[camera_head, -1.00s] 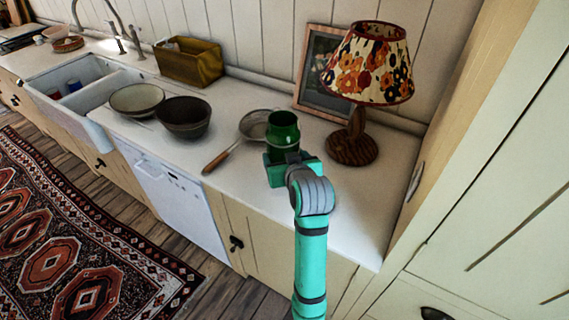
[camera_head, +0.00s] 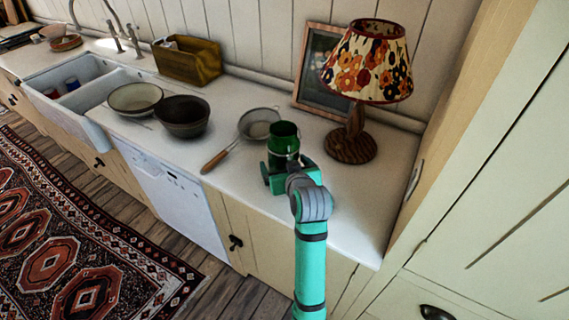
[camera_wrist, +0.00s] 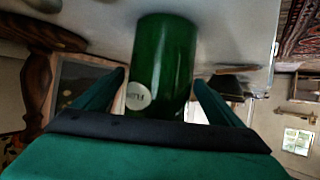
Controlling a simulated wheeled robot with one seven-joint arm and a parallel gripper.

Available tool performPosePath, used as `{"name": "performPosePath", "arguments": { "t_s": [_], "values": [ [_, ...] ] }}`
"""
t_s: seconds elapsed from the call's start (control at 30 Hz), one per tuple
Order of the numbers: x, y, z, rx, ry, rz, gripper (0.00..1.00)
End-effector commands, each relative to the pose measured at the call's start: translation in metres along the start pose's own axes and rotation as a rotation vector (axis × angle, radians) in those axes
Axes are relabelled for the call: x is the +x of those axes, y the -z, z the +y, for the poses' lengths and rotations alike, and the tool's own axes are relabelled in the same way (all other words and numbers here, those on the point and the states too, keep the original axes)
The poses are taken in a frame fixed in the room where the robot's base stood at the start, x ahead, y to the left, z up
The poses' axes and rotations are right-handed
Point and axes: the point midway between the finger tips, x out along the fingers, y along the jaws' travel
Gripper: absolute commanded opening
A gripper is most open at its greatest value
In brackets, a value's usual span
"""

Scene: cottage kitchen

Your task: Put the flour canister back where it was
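The flour canister (camera_head: 284,139) is a green cylinder standing upright on the counter (camera_head: 340,210), right of the sieve and left of the lamp. In the wrist view the canister (camera_wrist: 165,60) shows a round pale label, seemingly reading "Flour". My gripper (camera_head: 287,168) is at the counter with one finger on each side of the canister's lower part. In the wrist view the fingers (camera_wrist: 160,78) are spread, with narrow gaps between them and the canister. The canister's foot is hidden behind my gripper in the head view.
A sieve (camera_head: 259,122) with a wooden handle lies close to the left. A floral lamp (camera_head: 351,146) and a picture frame (camera_head: 318,70) stand behind on the right. Two bowls (camera_head: 183,115) are farther left, by the sink (camera_head: 77,95). The counter front right is clear.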

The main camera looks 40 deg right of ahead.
Motion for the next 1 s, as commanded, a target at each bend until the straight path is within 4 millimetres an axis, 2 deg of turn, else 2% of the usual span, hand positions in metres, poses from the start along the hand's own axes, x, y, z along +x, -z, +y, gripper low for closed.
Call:
{"name": "performPosePath", "arguments": {
  "t_s": [0.27,0.37,0.8,1.0],
  "values": [
    [-0.002,0.004,0.0,0.0,0.0,0.001,0.9],
    [-0.011,0.003,-0.001,0.0,0.0,0.002,0.9],
    [-0.094,0.003,0.0,0.0,-0.001,0.002,0.9],
    [-0.116,0.003,-0.001,0.0,0.0,0.001,0.9]
  ]
}}
